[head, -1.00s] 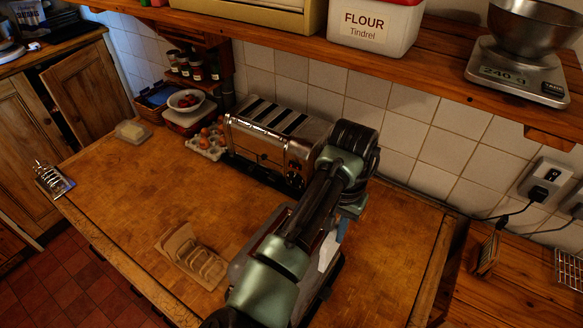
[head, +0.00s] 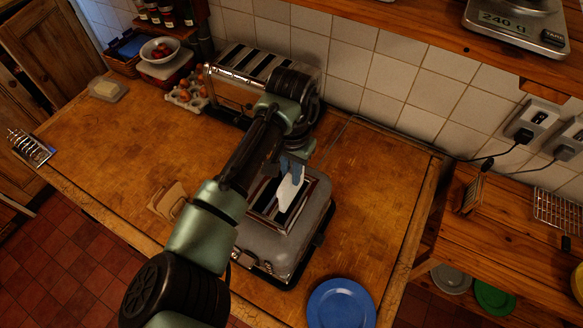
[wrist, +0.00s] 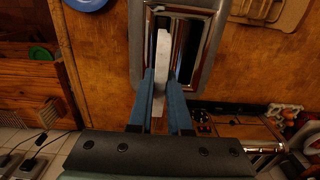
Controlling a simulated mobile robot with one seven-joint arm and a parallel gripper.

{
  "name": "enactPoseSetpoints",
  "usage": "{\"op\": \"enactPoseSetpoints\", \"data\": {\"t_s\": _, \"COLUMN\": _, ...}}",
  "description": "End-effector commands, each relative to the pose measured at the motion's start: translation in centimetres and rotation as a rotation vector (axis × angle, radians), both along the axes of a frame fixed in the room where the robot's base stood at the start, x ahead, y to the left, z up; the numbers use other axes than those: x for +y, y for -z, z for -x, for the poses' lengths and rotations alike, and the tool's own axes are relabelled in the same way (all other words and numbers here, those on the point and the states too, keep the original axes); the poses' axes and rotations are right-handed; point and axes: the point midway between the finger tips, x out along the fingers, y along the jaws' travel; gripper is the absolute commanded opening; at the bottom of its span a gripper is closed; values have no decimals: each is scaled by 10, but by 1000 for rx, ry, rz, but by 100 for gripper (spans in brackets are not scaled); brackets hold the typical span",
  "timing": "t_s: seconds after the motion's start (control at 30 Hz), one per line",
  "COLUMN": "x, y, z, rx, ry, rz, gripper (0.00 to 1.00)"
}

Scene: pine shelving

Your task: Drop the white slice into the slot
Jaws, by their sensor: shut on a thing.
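The white slice (head: 289,192) is upright and edge-on between the blue fingers of my gripper (head: 292,168). In the wrist view the slice (wrist: 162,50) juts out past the fingertips of my gripper (wrist: 161,82), which are shut on it. Under it is a grey metal toaster (head: 277,257) with dark long slots. The toaster (wrist: 139,40) also shows in the wrist view, where the slice lines up with the left slot and a dark slot (wrist: 189,45) lies open to its right. I cannot tell whether the slice's lower edge is inside the slot.
A longer chrome toaster (head: 231,88) stands by the tiled wall, next to an egg tray (head: 186,96). A blue plate (head: 341,304) lies right of the grey toaster. The counter's right part is clear.

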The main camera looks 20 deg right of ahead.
Motion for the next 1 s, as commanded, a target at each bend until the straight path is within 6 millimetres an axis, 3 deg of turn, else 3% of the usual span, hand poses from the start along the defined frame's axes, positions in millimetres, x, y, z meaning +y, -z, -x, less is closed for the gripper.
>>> {"op": "enactPoseSetpoints", "data": {"t_s": 0.5, "x": -1, "y": 54, "z": 0, "rx": 0, "ry": 0, "rz": 1, "gripper": 0}}
{"op": "enactPoseSetpoints", "data": {"t_s": 1.0, "x": 0, "y": 65, "z": 0, "rx": 0, "ry": 1, "rz": 0, "gripper": 0}}
